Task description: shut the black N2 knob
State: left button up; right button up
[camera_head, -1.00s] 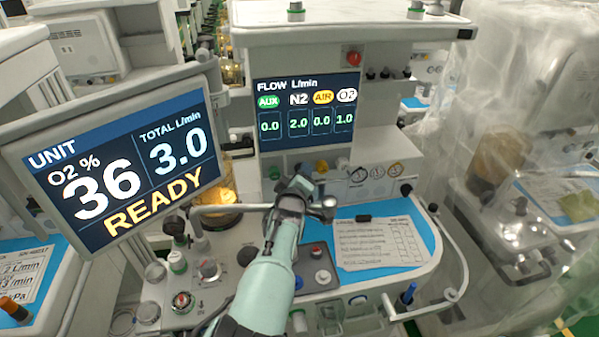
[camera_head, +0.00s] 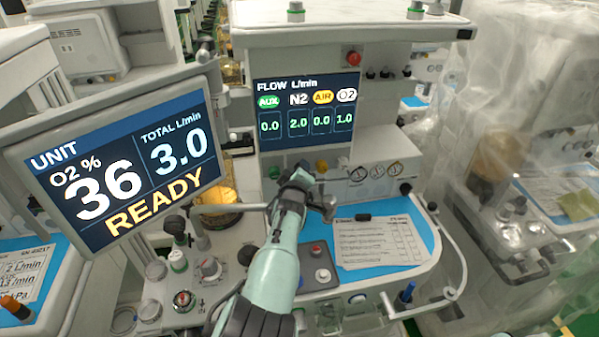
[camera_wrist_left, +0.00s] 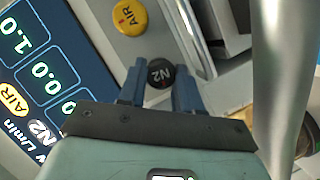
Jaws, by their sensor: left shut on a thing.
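The black N2 knob (camera_wrist_left: 160,73) sits between the two blue fingers of my left gripper (camera_wrist_left: 159,80) in the left wrist view, its white "N2" lettering tilted. The fingers are closed on its sides. In the head view my left gripper (camera_head: 302,175) reaches the panel under the flow display and hides the knob. The flow display (camera_head: 306,112) reads N2 2.0, AIR 0.0, AUX 0.0 and O2 1.0. My right gripper is out of view.
The yellow AIR knob (camera_wrist_left: 129,17) is close beside the N2 knob. A green knob (camera_head: 274,172) is left of my gripper. A tilted monitor (camera_head: 118,165) reads 36, 3.0 and READY. A paper sheet (camera_head: 381,241) lies on the blue worktop.

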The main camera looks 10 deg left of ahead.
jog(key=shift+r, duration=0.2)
pick_arm(q)
jog(key=shift+d+r+m+g+y+p, duration=0.2)
jog(key=shift+m+g+y+p, duration=0.4)
jog(key=shift+m+p, duration=0.5)
jog(key=shift+w+r+m+g+y+p, duration=0.1)
jog(key=shift+m+g+y+p, duration=0.3)
jog(key=shift+m+p, duration=0.5)
jog(key=m+y+p, duration=0.1)
jog(key=m+y, duration=0.1)
jog(key=m, duration=0.1)
jog(key=shift+w+d+g, duration=0.1)
jog(key=shift+d+g, duration=0.05)
jog(key=shift+g, duration=0.25)
jog(key=shift+m+y+p, duration=0.45)
jog(key=shift+m+y, duration=0.15)
jog(key=shift+m, duration=0.3)
jog(key=shift+d+m+g+y, duration=0.15)
jog(key=shift+m+g+y, duration=0.25)
jog(key=shift+m+y, duration=0.45)
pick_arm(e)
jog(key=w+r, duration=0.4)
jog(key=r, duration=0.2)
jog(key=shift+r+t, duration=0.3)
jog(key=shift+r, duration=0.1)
pick_arm(q)
jog(key=shift+m, duration=0.25)
